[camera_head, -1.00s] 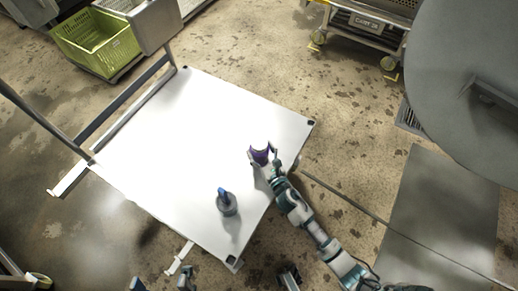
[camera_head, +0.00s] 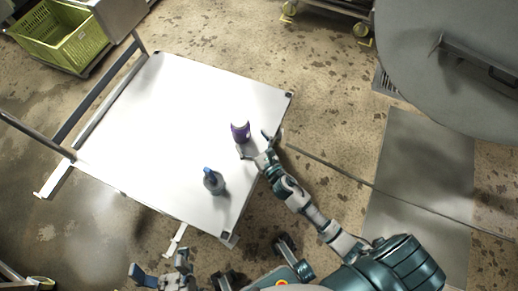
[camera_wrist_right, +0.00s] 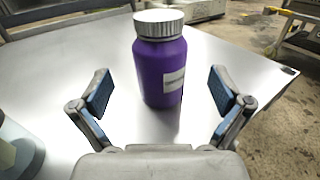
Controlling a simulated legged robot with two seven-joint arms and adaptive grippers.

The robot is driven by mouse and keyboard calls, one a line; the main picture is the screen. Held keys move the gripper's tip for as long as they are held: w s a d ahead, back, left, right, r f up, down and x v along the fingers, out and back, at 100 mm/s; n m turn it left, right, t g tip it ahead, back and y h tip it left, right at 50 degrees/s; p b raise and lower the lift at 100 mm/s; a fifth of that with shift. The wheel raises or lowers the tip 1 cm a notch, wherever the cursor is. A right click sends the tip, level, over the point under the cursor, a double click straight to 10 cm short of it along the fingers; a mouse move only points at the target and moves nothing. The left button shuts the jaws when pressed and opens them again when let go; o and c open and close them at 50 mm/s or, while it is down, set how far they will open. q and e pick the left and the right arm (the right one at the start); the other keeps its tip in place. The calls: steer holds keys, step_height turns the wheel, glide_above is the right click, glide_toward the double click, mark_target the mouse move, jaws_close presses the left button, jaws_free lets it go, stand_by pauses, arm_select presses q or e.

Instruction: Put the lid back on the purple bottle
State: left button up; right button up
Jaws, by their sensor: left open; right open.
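The purple bottle (camera_head: 241,133) stands upright on the white table near its right edge. In the right wrist view the purple bottle (camera_wrist_right: 162,75) has a white ribbed lid (camera_wrist_right: 159,23) sitting level on its top. I cannot tell how tightly the lid sits. My right gripper (camera_head: 256,143) is open just beside the bottle. In the right wrist view its spread fingers (camera_wrist_right: 160,93) face the bottle, which stands beyond them, with visible gaps on both sides. My left gripper (camera_head: 160,277) is open and empty below the table's near edge, partly cut off by the frame.
A grey bottle with a blue top (camera_head: 213,183) stands on the table near the front. Most of the white table (camera_head: 150,140) is clear. A green crate (camera_head: 58,40) stands at the far left. A large grey round vessel (camera_head: 450,70) is at the right.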

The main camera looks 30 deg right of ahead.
steer(key=s, duration=0.5)
steer(key=shift+s+d, duration=0.2)
steer(key=shift+s, duration=0.05)
